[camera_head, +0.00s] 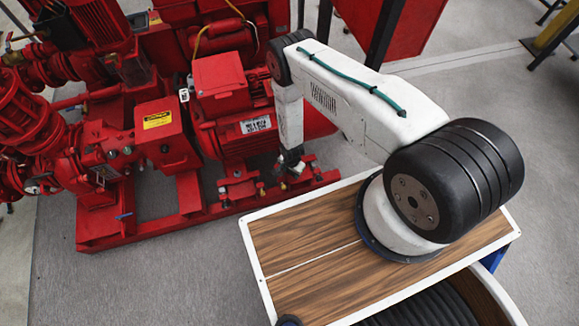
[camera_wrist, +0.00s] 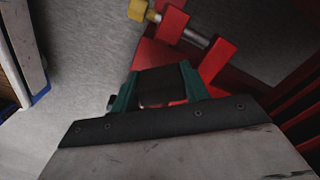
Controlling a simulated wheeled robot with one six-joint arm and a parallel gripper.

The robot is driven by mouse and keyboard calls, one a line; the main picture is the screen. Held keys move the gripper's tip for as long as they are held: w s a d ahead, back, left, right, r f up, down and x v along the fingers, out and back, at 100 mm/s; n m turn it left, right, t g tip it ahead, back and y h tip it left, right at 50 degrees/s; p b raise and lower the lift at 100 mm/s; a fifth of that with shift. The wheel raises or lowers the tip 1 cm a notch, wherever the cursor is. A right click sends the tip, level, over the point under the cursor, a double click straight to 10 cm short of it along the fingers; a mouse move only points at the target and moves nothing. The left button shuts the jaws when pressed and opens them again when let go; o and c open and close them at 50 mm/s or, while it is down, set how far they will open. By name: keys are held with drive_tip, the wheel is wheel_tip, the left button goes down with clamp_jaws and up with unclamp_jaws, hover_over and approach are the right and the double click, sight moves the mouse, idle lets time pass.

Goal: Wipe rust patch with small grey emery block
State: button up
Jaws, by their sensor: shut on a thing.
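My gripper (camera_head: 290,168) reaches down at the front edge of the red pumpset (camera_head: 215,130), low over its base frame. In the wrist view its two green fingers (camera_wrist: 158,76) are closed on the sides of a dark grey block, the small emery block (camera_wrist: 164,84). The block's far face is close to red metalwork of the frame; I cannot tell whether they touch. In the head view the block is too small and dark to make out clearly. I cannot make out the rust patch in either view.
A red base rail (camera_head: 150,232) runs along the pumpset's front. A yellow fitting (camera_wrist: 138,10) on a metal rod stands near my gripper in the wrist view. A red motor with a terminal box (camera_head: 218,80) rises behind. Grey floor (camera_head: 130,285) is free in front.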

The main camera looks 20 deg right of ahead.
drive_tip(key=shift+r, duration=2.9)
